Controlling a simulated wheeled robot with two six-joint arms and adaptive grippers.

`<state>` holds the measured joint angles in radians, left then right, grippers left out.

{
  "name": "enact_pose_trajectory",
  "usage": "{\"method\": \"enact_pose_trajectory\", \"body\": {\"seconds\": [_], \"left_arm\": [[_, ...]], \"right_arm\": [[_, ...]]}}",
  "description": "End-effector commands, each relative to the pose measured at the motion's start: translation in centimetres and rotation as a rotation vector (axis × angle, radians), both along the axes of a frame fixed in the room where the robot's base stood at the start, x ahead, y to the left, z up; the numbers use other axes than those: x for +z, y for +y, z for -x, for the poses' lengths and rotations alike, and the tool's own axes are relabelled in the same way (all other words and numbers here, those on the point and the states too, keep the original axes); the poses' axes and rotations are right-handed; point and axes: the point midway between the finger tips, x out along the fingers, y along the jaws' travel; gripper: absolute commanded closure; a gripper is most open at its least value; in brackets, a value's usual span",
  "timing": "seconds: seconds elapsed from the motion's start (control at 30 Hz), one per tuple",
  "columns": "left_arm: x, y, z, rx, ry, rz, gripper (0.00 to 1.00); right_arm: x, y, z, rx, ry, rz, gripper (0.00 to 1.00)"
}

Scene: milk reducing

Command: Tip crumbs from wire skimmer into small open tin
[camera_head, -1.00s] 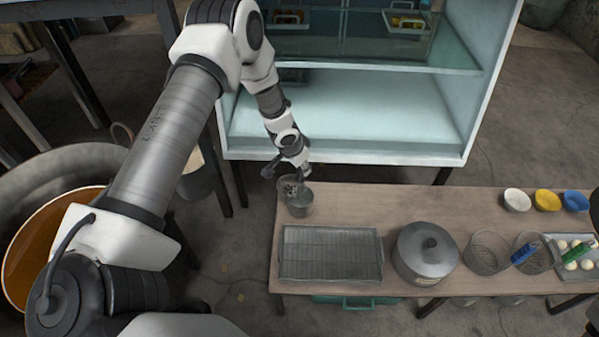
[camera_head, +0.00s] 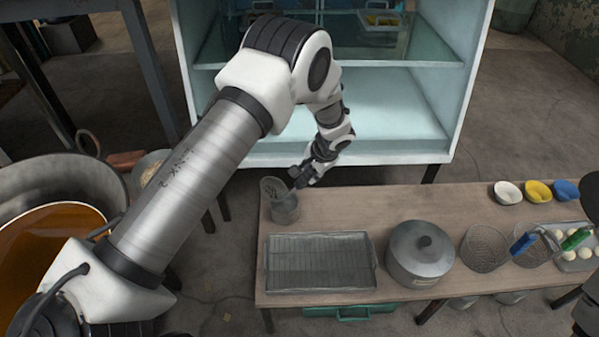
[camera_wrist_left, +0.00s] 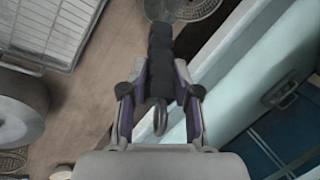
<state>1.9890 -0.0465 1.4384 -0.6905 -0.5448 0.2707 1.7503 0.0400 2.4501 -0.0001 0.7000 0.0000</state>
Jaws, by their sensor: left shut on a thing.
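My left gripper (camera_head: 303,177) is shut on the black handle (camera_wrist_left: 160,60) of the wire skimmer, whose round mesh head (camera_head: 273,188) tilts at the mouth of the small grey open tin (camera_head: 286,211). The tin stands at the table's back left corner. The gripper is just right of and above the tin. In the left wrist view, the mesh head (camera_wrist_left: 185,8) shows at the top edge, beyond the handle. I cannot make out crumbs on the mesh, and the tin's inside is mostly hidden by the head. My right gripper is not in view.
A wire rack tray (camera_head: 320,262) lies in front of the tin, with a lidded pot (camera_head: 422,253) to its right. Round mesh strainers (camera_head: 485,247), small bowls (camera_head: 538,191) and a tray of white balls (camera_head: 577,258) stand farther right. A pale cabinet (camera_head: 385,110) stands close behind.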

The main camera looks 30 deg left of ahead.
Motion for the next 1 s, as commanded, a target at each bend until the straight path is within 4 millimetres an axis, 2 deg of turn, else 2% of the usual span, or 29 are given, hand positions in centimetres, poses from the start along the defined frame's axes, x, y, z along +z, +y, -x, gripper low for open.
{"method": "enact_pose_trajectory", "body": {"seconds": [0.1, 0.23, 1.0], "left_arm": [[-1.2, -1.3, -0.7, -0.002, 0.036, -0.07, 1.0], [-1.9, -2.7, -1.3, -0.004, 0.079, -0.15, 1.0], [-5.8, -5.9, -3.2, -0.002, 0.233, -0.432, 1.0]], "right_arm": [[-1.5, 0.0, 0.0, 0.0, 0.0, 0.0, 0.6], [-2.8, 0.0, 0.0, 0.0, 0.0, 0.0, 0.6], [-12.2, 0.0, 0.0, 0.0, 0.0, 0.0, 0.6]]}}
